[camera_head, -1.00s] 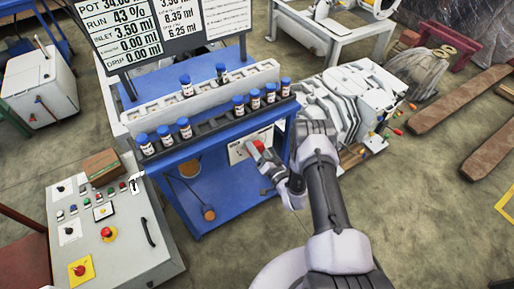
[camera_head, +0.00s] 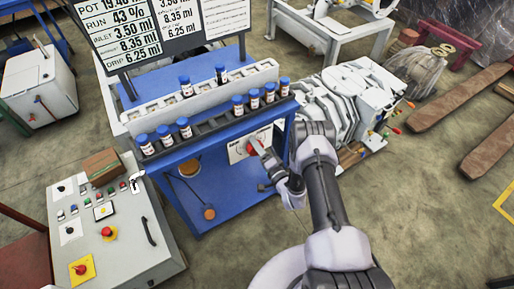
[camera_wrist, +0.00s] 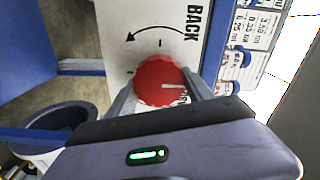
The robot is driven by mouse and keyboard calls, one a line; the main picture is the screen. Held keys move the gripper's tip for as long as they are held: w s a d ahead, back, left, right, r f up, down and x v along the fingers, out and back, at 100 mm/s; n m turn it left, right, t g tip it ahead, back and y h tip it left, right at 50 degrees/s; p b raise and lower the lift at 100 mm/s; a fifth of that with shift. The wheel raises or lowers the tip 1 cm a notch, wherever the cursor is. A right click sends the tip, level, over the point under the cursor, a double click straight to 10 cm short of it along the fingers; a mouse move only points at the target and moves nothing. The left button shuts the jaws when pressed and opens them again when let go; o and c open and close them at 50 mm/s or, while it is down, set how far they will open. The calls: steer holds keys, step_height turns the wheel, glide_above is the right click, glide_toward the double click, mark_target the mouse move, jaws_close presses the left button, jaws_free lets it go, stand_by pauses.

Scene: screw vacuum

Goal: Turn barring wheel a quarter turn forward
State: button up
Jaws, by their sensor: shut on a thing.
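The barring wheel is a red, scalloped knob (camera_wrist: 160,80) on a white panel (camera_wrist: 115,45) marked with ticks and a curved arrow labelled BACK. A pale pointer line on its face points right in the wrist view. The wheel also shows as a small red disc (camera_head: 263,138) on the front of the blue bench in the head view. My gripper (camera_wrist: 163,92) is shut on the wheel, with one finger on each side of it. In the head view my gripper (camera_head: 258,147) reaches the panel from the lower right. Lettering beside the wheel is partly hidden by a finger.
Several blue-capped vials (camera_head: 238,107) stand in racks above the panel. A readout board (camera_head: 120,40) rises behind. A grey control console (camera_head: 110,225) stands at left, and a pale ribbed machine (camera_head: 345,100) is close at right. Open floor lies at front right.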

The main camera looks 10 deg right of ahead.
steer(key=shift+s+f, duration=0.1)
steer(key=o, duration=1.4)
steer(key=shift+c, duration=0.2)
steer(key=p+v, duration=0.5)
steer(key=v, duration=1.2)
steer(key=shift+s, duration=0.15)
